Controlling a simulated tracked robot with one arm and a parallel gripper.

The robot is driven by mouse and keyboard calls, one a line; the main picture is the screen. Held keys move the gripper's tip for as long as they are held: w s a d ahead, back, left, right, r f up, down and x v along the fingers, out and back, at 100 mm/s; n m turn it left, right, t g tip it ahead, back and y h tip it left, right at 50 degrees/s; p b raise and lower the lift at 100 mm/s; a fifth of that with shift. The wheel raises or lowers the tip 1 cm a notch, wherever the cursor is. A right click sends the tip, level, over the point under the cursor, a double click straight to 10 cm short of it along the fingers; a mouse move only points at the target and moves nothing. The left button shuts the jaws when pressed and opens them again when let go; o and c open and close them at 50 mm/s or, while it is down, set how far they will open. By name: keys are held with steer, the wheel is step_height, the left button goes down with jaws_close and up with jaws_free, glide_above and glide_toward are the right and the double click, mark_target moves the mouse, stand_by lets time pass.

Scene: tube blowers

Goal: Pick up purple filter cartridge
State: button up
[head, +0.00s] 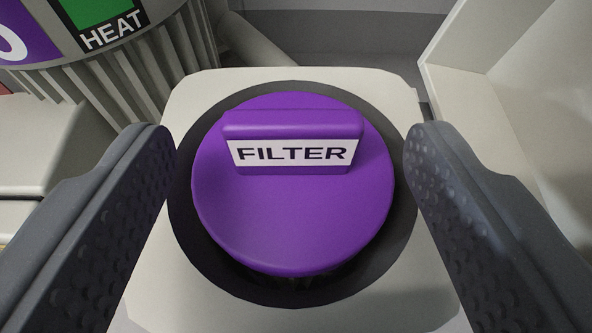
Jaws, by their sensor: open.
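The purple filter cartridge (290,225) is in the middle of the head view. It has a round purple top with a raised handle bar (292,122) across it, labelled FILTER on a white strip. It sits in a dark round opening (205,258) on a pale block (190,105). My gripper (288,155) is open and empty. One dark, studded finger is left of the cartridge and the other is right of it. Neither finger appears to touch the handle bar. The cartridge's lower body is mostly hidden under its top.
A ribbed grey housing (125,75) with purple and green HEAT labels (100,22) stands at the upper left. A pale open box or panel (500,60) stands at the right. A grey floor or wall area (340,35) shows behind the block.

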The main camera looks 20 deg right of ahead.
mark_target(291, 140)
steer(key=b+x, duration=0.1)
steer(key=x, duration=0.2)
steer(key=shift+w+d+f, duration=0.1)
steer(key=shift+w, duration=0.1)
steer(key=shift+c, duration=0.3)
jaws_close()
